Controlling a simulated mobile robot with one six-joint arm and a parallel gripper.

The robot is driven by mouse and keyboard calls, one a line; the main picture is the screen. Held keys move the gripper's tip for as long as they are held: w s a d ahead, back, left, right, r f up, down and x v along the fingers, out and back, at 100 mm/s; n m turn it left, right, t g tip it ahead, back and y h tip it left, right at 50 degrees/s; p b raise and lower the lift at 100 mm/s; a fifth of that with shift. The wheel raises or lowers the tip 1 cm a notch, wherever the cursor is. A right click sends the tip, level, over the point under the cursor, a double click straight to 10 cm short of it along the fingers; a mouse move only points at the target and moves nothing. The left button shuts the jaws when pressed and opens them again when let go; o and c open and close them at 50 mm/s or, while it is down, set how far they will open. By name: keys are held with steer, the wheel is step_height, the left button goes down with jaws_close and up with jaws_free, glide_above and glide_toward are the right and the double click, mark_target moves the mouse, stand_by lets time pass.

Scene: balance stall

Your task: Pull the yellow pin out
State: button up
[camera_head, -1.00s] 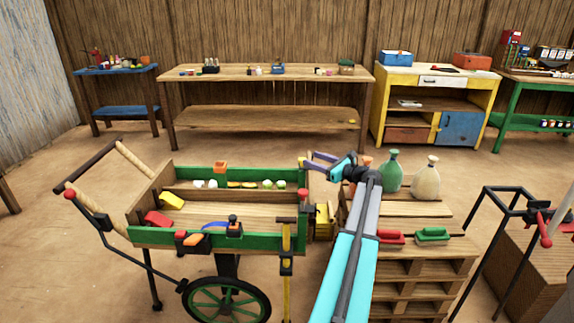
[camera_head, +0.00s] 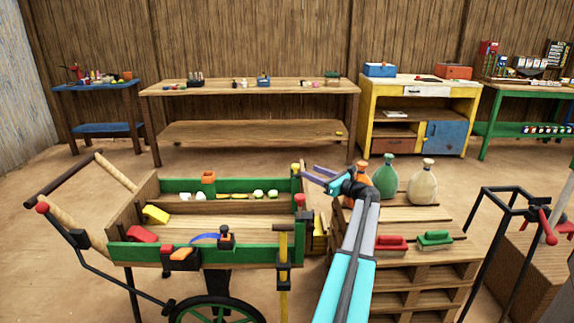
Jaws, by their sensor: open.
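A small yellow knob (camera_head: 295,168), which looks like the yellow pin's head, stands at the far right corner of the cart (camera_head: 185,254). Its lower part is hidden or too small to make out. My gripper (camera_head: 308,174) is open, its two purple fingers pointing left, just right of the yellow knob. I cannot tell whether a finger touches it. A red-topped pin (camera_head: 299,200) stands nearer on the cart's right end.
A pallet stack (camera_head: 395,285) stands right of the cart, bearing green (camera_head: 386,177), orange and cream sacks and two brushes. A yellow upright bar (camera_head: 283,275) is at the cart's near right corner. A black frame (camera_head: 490,235) stands far right. Floor behind the cart is clear.

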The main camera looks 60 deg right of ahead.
mark_target(295, 169)
steer(key=shift+w, duration=0.1)
steer(key=w+d+b, duration=0.1)
steer(key=w+d, duration=0.1)
steer(key=w, duration=1.1)
steer(key=shift+w, duration=0.25)
steer(key=shift+d, duration=0.1)
jaws_close()
